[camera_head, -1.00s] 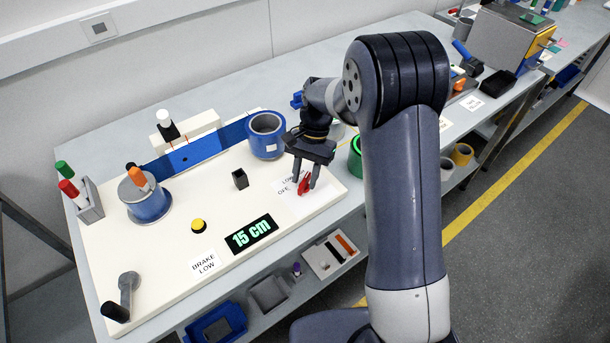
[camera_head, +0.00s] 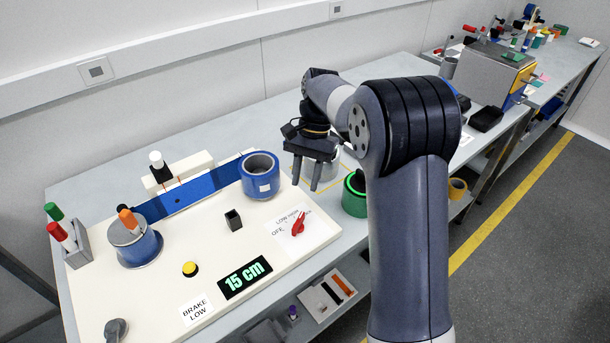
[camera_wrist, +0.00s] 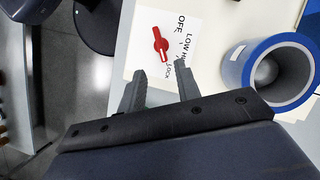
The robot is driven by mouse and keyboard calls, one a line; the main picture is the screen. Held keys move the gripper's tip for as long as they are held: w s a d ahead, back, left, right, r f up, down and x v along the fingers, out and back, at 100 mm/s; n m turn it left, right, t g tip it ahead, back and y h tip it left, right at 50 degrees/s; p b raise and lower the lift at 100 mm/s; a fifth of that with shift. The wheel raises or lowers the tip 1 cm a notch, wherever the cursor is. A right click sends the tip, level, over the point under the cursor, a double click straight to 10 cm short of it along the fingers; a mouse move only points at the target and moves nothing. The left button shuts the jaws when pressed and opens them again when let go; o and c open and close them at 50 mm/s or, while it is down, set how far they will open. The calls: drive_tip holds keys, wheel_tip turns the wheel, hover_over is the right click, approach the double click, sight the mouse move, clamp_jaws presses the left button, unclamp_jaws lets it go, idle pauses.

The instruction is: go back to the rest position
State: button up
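My gripper (camera_head: 307,185) hangs above the right back part of the white board (camera_head: 255,217), fingers pointing down and apart, with nothing between them. In the wrist view my gripper (camera_wrist: 160,78) also shows two separated fingers. The red switch knob (camera_head: 298,228) sits on its label plate in front of the fingers, clear of them. The wrist view shows the same red knob (camera_wrist: 161,43) beyond the fingertips, its pointer at an angle between the printed words.
A blue roll (camera_head: 261,177) stands left of my gripper, and a green roll (camera_head: 355,194) stands to its right. A display (camera_head: 245,277) reads 15 cm. A yellow button (camera_head: 190,269) and a small black block (camera_head: 233,219) are on the board. A grey machine (camera_head: 487,70) stands farther right.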

sight(298, 220)
drive_tip(key=shift+f, duration=0.15)
drive_tip(key=p+x, duration=0.1)
drive_tip(key=x, duration=0.9)
drive_tip(key=shift+s+a+f, duration=0.1)
drive_tip(key=shift+s+f, duration=0.15)
drive_tip(key=shift+f, duration=0.1)
drive_tip(key=shift+n, duration=0.3)
drive_tip(key=shift+w+r, duration=0.1)
